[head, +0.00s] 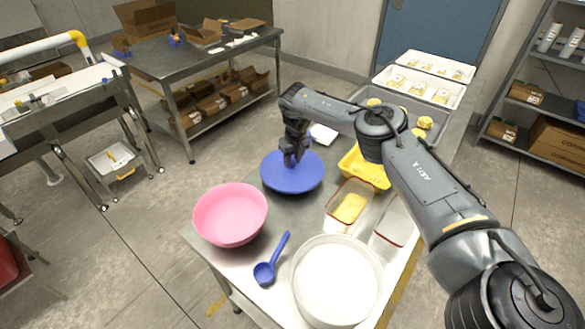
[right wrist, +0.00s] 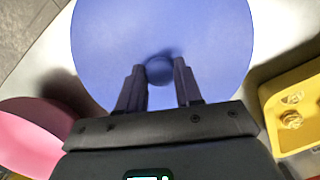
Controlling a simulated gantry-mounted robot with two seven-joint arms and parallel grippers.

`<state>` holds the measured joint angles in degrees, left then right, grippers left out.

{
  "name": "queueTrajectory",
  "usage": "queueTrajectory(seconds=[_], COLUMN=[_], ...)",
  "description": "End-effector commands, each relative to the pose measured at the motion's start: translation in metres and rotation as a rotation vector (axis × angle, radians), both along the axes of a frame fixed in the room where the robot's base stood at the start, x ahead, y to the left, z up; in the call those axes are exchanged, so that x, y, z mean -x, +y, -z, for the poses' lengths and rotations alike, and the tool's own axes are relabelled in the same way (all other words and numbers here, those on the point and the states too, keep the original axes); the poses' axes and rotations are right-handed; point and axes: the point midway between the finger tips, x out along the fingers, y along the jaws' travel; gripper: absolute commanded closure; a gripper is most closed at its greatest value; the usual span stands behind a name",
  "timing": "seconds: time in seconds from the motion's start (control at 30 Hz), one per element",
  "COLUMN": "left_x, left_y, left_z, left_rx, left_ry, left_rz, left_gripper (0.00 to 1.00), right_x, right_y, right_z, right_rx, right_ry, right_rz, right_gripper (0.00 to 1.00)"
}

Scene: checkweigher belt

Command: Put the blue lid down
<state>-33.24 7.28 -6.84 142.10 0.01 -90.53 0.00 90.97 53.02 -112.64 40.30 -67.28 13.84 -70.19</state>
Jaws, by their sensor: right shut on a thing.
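The blue lid (head: 283,182) is a round disc with a small knob, at the left edge of the steel table behind the pink bowl. It fills much of the right wrist view (right wrist: 115,35). My right gripper (head: 291,160) is above the lid's middle, pointing down. Its two fingers, also in the right wrist view (right wrist: 160,85), are shut on the lid's knob (right wrist: 159,70). The lid looks about level. Shadows show beside it, but I cannot tell whether it touches the table. My left gripper is not in view.
A pink bowl (head: 230,215), blue ladle (head: 265,272) and large white round container (head: 337,282) stand in front. Right of the lid are a yellow container (head: 362,172) and a clear box with yellow contents (head: 349,207). Bare table (head: 285,215) lies between lid and ladle.

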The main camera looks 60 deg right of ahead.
Motion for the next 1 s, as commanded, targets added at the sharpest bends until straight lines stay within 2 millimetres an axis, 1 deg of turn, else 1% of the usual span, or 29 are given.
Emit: queueTrajectory(seconds=[0.3, 0.73, 0.77, 0.9, 0.93, 1.0], left_x=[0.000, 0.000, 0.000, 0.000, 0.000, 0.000], left_y=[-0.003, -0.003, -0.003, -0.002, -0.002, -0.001], left_z=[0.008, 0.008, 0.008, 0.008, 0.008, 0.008], left_rx=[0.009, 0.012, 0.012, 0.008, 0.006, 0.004], left_ry=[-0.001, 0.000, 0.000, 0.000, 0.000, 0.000], left_rz=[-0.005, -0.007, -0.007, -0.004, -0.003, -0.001], left_gripper=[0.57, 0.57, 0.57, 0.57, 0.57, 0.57], right_x=[0.000, 0.000, 0.000, 0.000, 0.000, 0.000], right_y=[0.000, 0.000, 0.000, 0.000, 0.000, 0.000], right_z=[0.034, 0.039, 0.039, 0.039, 0.039, 0.039], right_rx=[0.000, 0.000, 0.000, 0.000, 0.000, 0.000], right_ry=[0.001, 0.001, 0.001, 0.001, 0.001, 0.001], right_rz=[-0.001, 0.000, 0.000, 0.000, 0.000, 0.000], right_gripper=[0.98, 0.98, 0.64, 0.42, 0.40, 0.40])
